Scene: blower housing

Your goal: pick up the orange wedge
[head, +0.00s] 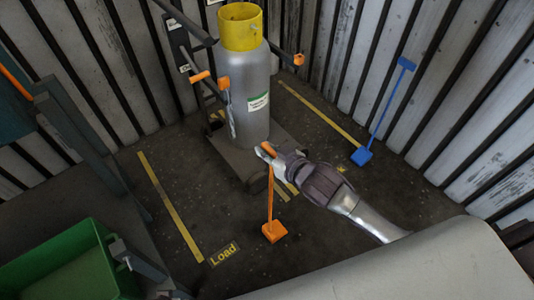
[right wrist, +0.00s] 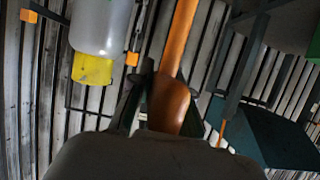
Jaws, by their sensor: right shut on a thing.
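The orange wedge (head: 274,232) has a block at its lower end and a long thin handle rising from it. My right gripper (head: 266,152) is shut on the top of that handle, in front of the grey cylinder's base. The handle stands nearly upright below the gripper. I cannot tell whether the block touches the floor. In the right wrist view the orange wedge's handle (right wrist: 181,45) runs up from between the fingers (right wrist: 150,100). My left gripper is not in view.
A grey cylinder (head: 248,115) with a yellow collar stands on a dark base behind the gripper. A blue long-handled wedge (head: 362,156) leans at the right wall. A green bin (head: 110,262) is at lower left. Floor with yellow lines (head: 168,205) is clear around the orange block.

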